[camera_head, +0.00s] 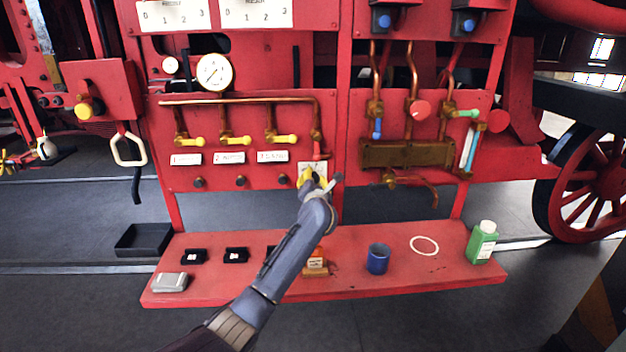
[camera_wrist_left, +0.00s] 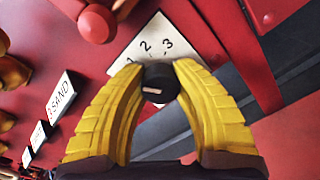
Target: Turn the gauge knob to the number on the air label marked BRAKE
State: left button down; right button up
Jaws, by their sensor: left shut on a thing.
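The gauge knob (camera_wrist_left: 160,84) is a dark round knob with a short white mark on its face. It sits on a white number plate (camera_wrist_left: 150,42) showing 1, 2 and 3. I cannot tell which number the mark points at. My left gripper (camera_head: 313,178) is shut on the knob, its yellow fingers (camera_wrist_left: 160,80) on either side of it. In the head view the gripper hides the knob and part of the plate (camera_head: 313,168). Three white air labels hang in a row: left (camera_head: 186,158), middle (camera_head: 230,157) and right (camera_head: 272,156). The right one reads SAND in the wrist view (camera_wrist_left: 60,97); BRAKE is not legible.
Yellow-handled valves (camera_head: 235,139) and a copper pipe (camera_head: 240,100) sit above the labels. A red valve handle (camera_wrist_left: 97,24) is close to my left fingers. A red shelf (camera_head: 340,287) below holds a blue cup (camera_head: 378,259) and a green bottle (camera_head: 482,243).

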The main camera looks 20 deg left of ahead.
pick_arm(q)
jog(key=shift+d+r+m, duration=0.1)
jog(key=shift+r+m, duration=0.15)
jog(key=shift+m, duration=0.55)
jog(key=c, duration=1.3)
grip_release()
jog(key=shift+d, duration=0.1)
jog(key=shift+c, duration=0.2)
jog(key=o, duration=0.4)
jog(key=shift+f, duration=0.1)
jog(key=shift+o, duration=0.2)
jog(key=shift+f, duration=0.1)
jog(key=v, duration=1.2)
